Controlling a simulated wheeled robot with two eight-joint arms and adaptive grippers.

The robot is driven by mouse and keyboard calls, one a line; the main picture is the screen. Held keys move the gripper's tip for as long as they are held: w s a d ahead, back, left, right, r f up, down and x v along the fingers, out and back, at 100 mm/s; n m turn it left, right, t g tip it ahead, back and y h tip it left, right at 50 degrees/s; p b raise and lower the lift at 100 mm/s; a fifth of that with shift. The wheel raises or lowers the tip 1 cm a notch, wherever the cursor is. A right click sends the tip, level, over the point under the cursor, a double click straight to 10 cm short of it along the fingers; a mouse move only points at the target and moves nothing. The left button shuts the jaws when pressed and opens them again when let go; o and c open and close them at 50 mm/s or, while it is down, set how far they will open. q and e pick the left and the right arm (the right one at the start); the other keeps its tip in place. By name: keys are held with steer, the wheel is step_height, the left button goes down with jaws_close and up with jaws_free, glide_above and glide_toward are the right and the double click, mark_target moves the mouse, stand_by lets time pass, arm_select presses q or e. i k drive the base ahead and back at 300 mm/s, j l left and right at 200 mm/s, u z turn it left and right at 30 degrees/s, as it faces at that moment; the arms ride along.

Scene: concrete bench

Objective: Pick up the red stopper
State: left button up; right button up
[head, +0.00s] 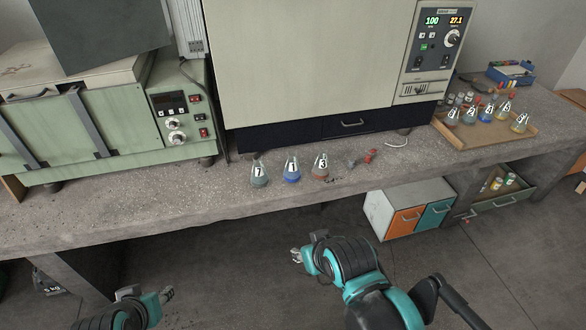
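A small red stopper (369,156) lies on the concrete bench, right of the three numbered flasks and close to the bench's front half. A small grey piece (351,161) lies just left of it. My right gripper (296,256) is in front of the bench edge, below and left of the stopper in the picture, with its small fingers apart and nothing in them. My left gripper (168,295) is far to the lower left, over the floor, also empty with its fingers apart. Neither gripper touches anything.
Flasks with teal (259,176), blue (291,173) and brown (321,170) contents stand left of the stopper. A white loop (396,142) lies behind right. A wooden tray (466,143) with several flasks stands farther right. A large oven (310,60) rises behind.

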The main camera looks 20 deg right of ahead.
mark_target(367, 159)
steer(key=k+l+z, duration=0.1)
steer(key=z, duration=1.1)
